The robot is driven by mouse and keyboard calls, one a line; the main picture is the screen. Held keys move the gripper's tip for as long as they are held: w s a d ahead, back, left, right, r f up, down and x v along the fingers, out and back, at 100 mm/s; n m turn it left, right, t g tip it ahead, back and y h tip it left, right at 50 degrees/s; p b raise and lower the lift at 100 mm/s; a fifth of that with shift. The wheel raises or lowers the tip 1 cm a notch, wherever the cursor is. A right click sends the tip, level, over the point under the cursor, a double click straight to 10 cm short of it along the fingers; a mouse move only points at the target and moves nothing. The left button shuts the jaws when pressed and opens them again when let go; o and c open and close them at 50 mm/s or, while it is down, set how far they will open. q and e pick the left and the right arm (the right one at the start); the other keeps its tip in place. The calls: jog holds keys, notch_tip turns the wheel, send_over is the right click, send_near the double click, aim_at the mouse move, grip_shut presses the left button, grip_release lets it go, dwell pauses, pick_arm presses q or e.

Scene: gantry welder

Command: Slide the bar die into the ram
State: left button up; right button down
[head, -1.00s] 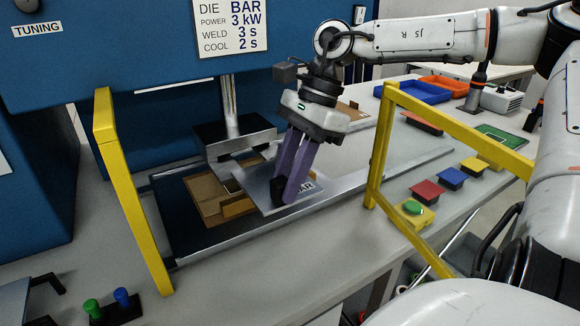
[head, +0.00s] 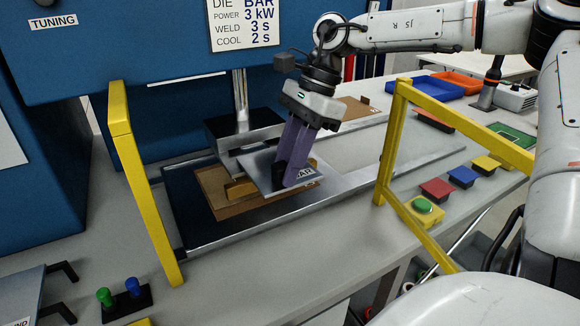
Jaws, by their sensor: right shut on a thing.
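The bar die (head: 262,168) is a flat grey metal plate with a black grip block and a white label ending in "AR". My right gripper (head: 287,176), with purple fingers, is shut on its grip block and holds the plate tilted in the picture above the press bed. The ram (head: 242,132) hangs from a bright steel column, with a dark block and a pale slotted plate below. The die's far left edge is close to the ram's lower front edge; I cannot tell whether they touch. My left gripper is out of view.
A brown tray (head: 218,204) lies on the dark bed under the die. Yellow frames stand left (head: 140,190) and right (head: 388,150) of the bed. Red, blue and yellow blocks and a green button (head: 422,204) sit at the right. Green and blue knobs (head: 120,295) stand front left.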

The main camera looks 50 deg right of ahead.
jog(key=shift+w+d, duration=0.25)
jog(key=shift+w, duration=0.55)
jog(key=shift+w+d, duration=0.2)
jog(key=shift+w, duration=0.6)
jog(key=shift+r, duration=0.1)
jog(key=shift+f+b, duration=0.25)
jog(key=shift+b, duration=0.05)
jog(key=shift+w, duration=0.15)
jog(key=shift+w+d+p, duration=0.1)
jog(key=shift+w+d, duration=0.4)
jog(key=shift+w, duration=1.1)
jog(key=shift+w+d+p, duration=0.1)
jog(key=shift+w+d, duration=0.45)
jog(key=shift+w, duration=1.05)
jog(key=shift+w+d+p, duration=0.1)
jog(key=shift+w+d, duration=0.4)
jog(key=shift+w, duration=1.1)
jog(key=c, duration=1.4)
grip_release()
jog(key=shift+s+r, duration=0.1)
jog(key=v, duration=1)
